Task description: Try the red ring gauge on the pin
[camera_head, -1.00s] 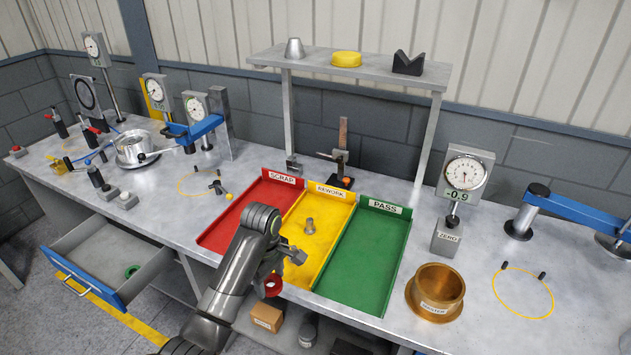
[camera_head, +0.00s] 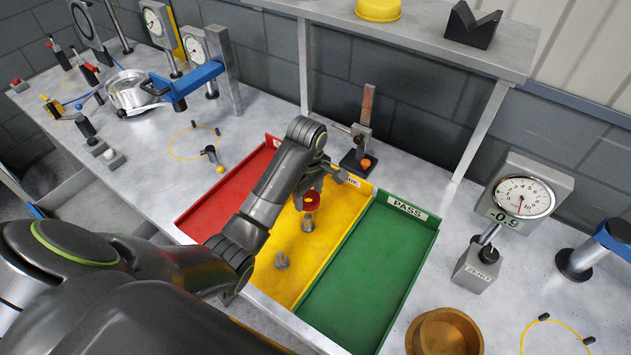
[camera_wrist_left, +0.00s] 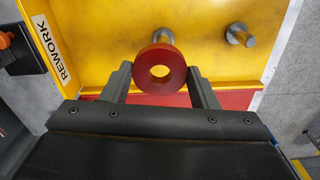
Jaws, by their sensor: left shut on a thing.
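My left gripper (camera_head: 314,189) is shut on the red ring gauge (camera_head: 312,203) above the yellow REWORK tray (camera_head: 338,222). In the left wrist view the ring (camera_wrist_left: 140,72) sits between the two fingers, its round hole facing the camera. One grey metal pin (camera_head: 308,224) stands in the tray just below the ring in the head view. In the wrist view this pin (camera_wrist_left: 163,35) shows past the ring's edge, partly hidden by it; the ring looks apart from it. A second grey pin (camera_head: 282,261) is nearer the tray's front. My right gripper is not in view.
A red SCRAP tray (camera_head: 212,208) lies left of the yellow one and a green PASS tray (camera_head: 365,270) right. Behind stand a small gauge stand (camera_head: 358,158) and a shelf (camera_head: 410,38). A dial gauge (camera_head: 520,197) and brass bowl (camera_head: 412,338) are at right.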

